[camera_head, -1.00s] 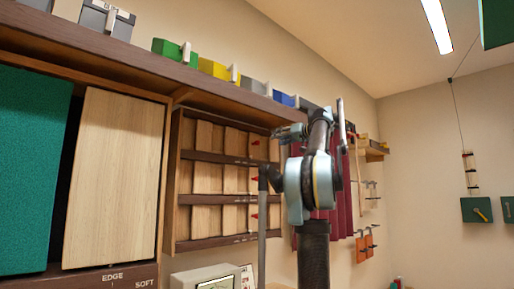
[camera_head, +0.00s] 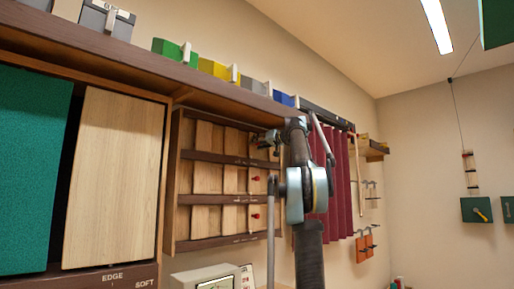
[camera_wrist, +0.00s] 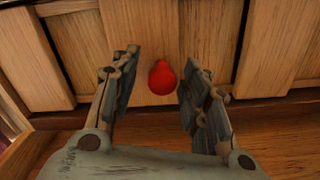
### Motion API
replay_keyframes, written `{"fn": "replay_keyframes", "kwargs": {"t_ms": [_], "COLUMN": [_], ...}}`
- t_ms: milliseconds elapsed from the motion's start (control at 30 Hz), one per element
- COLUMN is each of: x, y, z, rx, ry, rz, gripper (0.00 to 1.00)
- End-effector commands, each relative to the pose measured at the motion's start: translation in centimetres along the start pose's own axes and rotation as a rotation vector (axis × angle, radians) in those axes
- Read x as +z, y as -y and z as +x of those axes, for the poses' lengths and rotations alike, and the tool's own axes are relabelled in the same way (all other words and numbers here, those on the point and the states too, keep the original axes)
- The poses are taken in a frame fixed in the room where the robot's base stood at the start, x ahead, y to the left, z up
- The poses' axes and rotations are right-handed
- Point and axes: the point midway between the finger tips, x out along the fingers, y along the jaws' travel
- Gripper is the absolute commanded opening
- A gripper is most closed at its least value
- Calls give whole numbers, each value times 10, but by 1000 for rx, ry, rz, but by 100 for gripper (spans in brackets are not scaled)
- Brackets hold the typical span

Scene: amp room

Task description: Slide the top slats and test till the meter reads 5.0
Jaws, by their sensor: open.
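A rack of wooden slats (camera_head: 208,172) stands in three rows between dark rails. Red knobs show at the right of the middle row (camera_head: 256,178) and bottom row (camera_head: 256,216). My gripper (camera_head: 268,141) is at the right end of the top row and hides much of it there. In the wrist view my gripper (camera_wrist: 160,62) is open, and a red knob (camera_wrist: 162,78) on a wooden slat lies between its fingers, with gaps on both sides. A pale meter box (camera_head: 213,278) stands below the rack; its screen is partly cut off and unreadable.
A shelf (camera_head: 150,65) with coloured blocks overhangs the rack. A teal panel (camera_head: 32,170) and a large wooden panel (camera_head: 115,180) stand at left. A dark red curtain (camera_head: 338,190) hangs right of the rack behind my arm. A wooden ledge (camera_wrist: 270,135) runs below the slat.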

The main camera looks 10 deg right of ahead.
Motion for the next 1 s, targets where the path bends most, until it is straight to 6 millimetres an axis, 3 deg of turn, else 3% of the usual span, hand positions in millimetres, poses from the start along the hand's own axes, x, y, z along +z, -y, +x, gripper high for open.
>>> {"fn": "replay_keyframes", "kwargs": {"t_ms": [400, 600, 833, 1000], "x": [0, 0, 1, 7], "y": [0, 0, 2, 22], "z": [8, 7, 7, 7], "rx": [0, 1, 1, -2], "ry": [0, 0, 0, 2], "rz": [0, 0, 0, -1], "gripper": [42, 0, 0, 0]}}
